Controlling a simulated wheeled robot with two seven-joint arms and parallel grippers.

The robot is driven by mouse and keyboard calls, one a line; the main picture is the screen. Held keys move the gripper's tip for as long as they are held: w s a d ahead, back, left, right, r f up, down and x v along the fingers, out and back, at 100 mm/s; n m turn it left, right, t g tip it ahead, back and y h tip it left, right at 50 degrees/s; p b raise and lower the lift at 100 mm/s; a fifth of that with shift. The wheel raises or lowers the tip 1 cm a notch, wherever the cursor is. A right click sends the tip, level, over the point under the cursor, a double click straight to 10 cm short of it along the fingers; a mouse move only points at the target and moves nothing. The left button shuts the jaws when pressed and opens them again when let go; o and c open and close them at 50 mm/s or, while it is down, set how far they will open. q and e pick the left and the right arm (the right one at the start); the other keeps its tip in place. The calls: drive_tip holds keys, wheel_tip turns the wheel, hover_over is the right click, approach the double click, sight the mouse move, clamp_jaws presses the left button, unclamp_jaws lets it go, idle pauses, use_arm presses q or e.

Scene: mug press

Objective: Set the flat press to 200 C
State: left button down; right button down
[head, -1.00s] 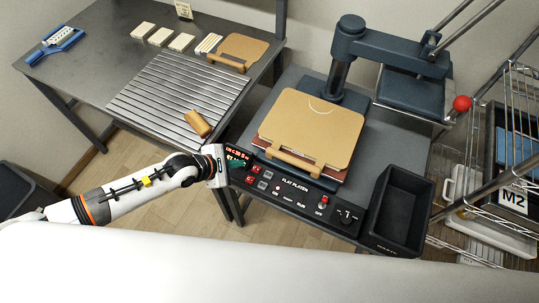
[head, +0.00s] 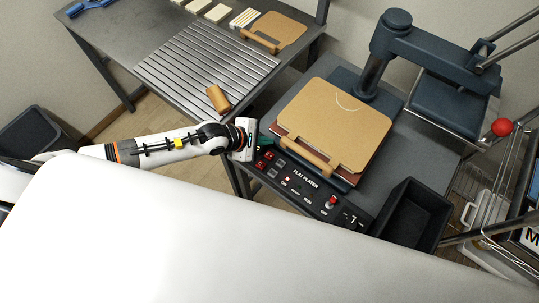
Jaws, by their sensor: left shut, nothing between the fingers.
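The flat press (head: 398,32) stands on the grey table, its upper arm swung off to the right. A tan board (head: 337,121) with a wooden handle lies over its lower platen. The control panel (head: 305,190), marked FLAT PLATEN, runs along the front edge with red-marked buttons (head: 262,164), a red switch (head: 331,202) and a dark knob (head: 351,219). My left gripper (head: 262,146) is at the panel's left end, shut and empty. Its white wrist body hides the display there, so the temperature cannot be read. Whether the fingertips touch a button cannot be told. My right gripper is not in view.
A black open bin (head: 412,213) stands right of the panel. A slatted metal rack (head: 207,66) with a wooden block (head: 218,98) lies on the left table. A red ball handle (head: 502,127) and wire shelving are at the right.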

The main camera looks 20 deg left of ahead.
use_arm(q)
drive_tip(key=b, duration=0.5)
hover_over(266, 158)
wheel_tip(266, 158, down, 6)
drive_tip(key=shift+f, duration=0.5)
idle(1.1)
drive_tip(key=shift+f+b, duration=0.4)
drive_tip(key=shift+b, duration=0.05)
